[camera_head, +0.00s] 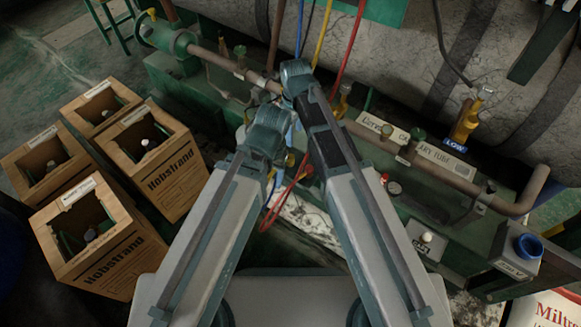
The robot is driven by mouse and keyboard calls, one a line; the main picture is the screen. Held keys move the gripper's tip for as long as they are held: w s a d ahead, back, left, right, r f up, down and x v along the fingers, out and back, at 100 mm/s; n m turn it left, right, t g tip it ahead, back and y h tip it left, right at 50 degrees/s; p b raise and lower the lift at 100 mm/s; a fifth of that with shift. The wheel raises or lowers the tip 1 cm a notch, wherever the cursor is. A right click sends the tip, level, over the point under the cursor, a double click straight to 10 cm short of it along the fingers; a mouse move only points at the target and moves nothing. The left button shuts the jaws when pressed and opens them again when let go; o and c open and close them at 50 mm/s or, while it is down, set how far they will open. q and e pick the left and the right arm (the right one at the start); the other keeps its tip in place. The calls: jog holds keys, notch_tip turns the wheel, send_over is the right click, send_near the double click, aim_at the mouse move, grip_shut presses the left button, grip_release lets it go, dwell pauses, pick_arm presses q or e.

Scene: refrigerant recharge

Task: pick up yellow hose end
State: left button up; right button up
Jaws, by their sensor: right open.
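The yellow hose (323,35) hangs down at the top centre, between a blue hose (299,28) and a red hose (350,45). It passes behind my right arm's wrist, and I cannot make out its end. My right gripper (288,102) is at the far end of my right arm, close to the hoses and mostly hidden by the wrist. It is open, and I see nothing held in it. My left arm ends just left of it. The left gripper's fingers are too hidden to tell their state.
Several open cardboard boxes (160,172) marked Hobstrand stand on the left. A green bench (440,200) with a pipe and valves (467,120) crosses the middle and right. A blue cap (527,246) sits at right, above a white container (545,308). A large grey tank (400,85) fills the back.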

aim_at(290, 156)
jog(key=shift+w+f, duration=0.15)
jog(key=shift+f, duration=0.1)
notch_tip(290, 156, down, 9)
jog(key=b, duration=0.8)
jog(key=shift+a+r+b, duration=0.1)
jog(key=shift+r+b, duration=0.1)
jog(key=shift+b, duration=0.15)
jog(key=f+b, duration=0.2)
jog(key=a+f+b, duration=0.1)
jog(key=f+b, duration=0.2)
jog(key=shift+f, duration=0.1)
jog(key=shift+c, duration=0.2)
grip_shut()
